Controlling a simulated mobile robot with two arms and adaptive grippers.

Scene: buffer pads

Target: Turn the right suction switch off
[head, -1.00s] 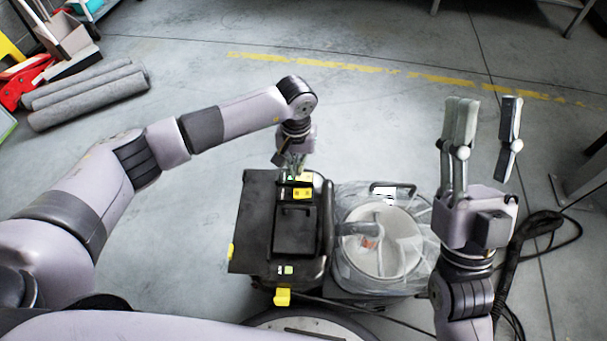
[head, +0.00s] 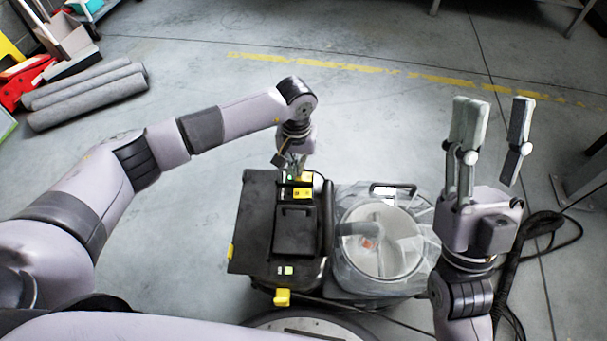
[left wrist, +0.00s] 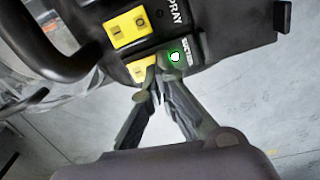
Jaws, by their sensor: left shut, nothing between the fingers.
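The black machine (head: 255,225) carries two yellow rocker switches on its far end. In the left wrist view one yellow switch (left wrist: 128,27), marked I and O, is fully visible. The other yellow switch (left wrist: 140,70) sits beside the green round button (left wrist: 175,57) and is partly hidden by my fingertips. My left gripper (left wrist: 158,80) is shut and empty, its tips at or very close to this second switch; contact is unclear. In the head view the left gripper (head: 292,168) points down over the panel. My right gripper (head: 497,108) is open and empty, raised at the right.
A drum under clear plastic (head: 385,240) stands right of the machine. A black hose (head: 540,225) and cables lie on the floor at the right. Grey rolls (head: 90,95) lie at the far left. The floor beyond the machine is clear.

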